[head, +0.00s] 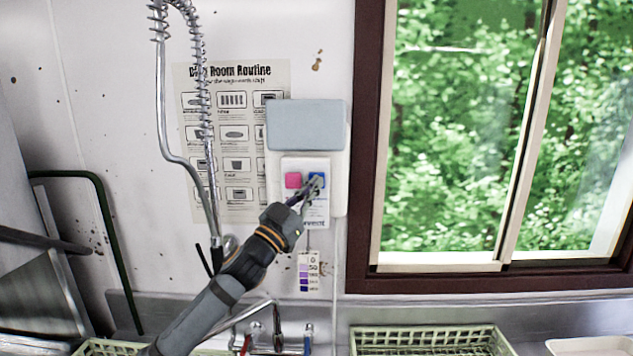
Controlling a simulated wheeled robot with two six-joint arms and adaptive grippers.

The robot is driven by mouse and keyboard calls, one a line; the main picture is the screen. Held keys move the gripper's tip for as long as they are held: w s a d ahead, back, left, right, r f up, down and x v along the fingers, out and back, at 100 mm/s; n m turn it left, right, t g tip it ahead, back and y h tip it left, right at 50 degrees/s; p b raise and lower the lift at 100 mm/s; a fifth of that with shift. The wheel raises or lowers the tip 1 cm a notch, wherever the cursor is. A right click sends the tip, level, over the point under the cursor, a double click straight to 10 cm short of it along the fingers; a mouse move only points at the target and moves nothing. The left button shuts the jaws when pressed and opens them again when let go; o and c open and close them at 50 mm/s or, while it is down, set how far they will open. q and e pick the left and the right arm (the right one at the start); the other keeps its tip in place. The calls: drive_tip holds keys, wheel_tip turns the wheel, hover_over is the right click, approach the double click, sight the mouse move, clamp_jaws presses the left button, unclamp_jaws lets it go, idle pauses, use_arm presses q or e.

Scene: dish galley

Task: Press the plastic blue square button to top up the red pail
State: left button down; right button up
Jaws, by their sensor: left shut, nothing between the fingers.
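The blue square button (321,176) is on a white dispenser panel on the wall, to the right of a pink-red button (293,180). My left gripper (313,188) reaches up from below with its fingers shut and empty. Its fingertips overlap the lower left part of the blue button, and I cannot tell whether they touch it. No red pail shows in this view. My right gripper is not in view.
The white dispenser (334,155) has a grey upper cover. A coiled spray hose (203,110) hangs to its left, before a poster. A window is on the right. Below are taps (277,325), a green rack (430,338) and a pale tray (590,346).

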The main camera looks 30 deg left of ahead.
use_arm(q)
drive_tip(key=shift+w+a+p, duration=0.15)
drive_tip(key=shift+w+p, duration=0.1)
drive_tip(key=shift+p, duration=0.15)
drive_tip(key=shift+f, duration=0.1)
idle(0.5)
drive_tip(key=s+b, duration=0.1)
drive_tip(key=b, duration=0.1)
drive_tip(key=s+d+b, duration=0.1)
drive_tip(key=b, duration=0.1)
drive_tip(key=shift+f, duration=0.1)
idle(0.4)
drive_tip(key=s+b, duration=0.1)
drive_tip(key=b, duration=0.1)
drive_tip(key=s+d+b, duration=0.1)
drive_tip(key=s+b, duration=0.1)
drive_tip(key=s+d+b, duration=0.1)
drive_tip(key=b, duration=0.1)
drive_tip(key=shift+s+d, duration=0.1)
drive_tip(key=shift+s, duration=0.15)
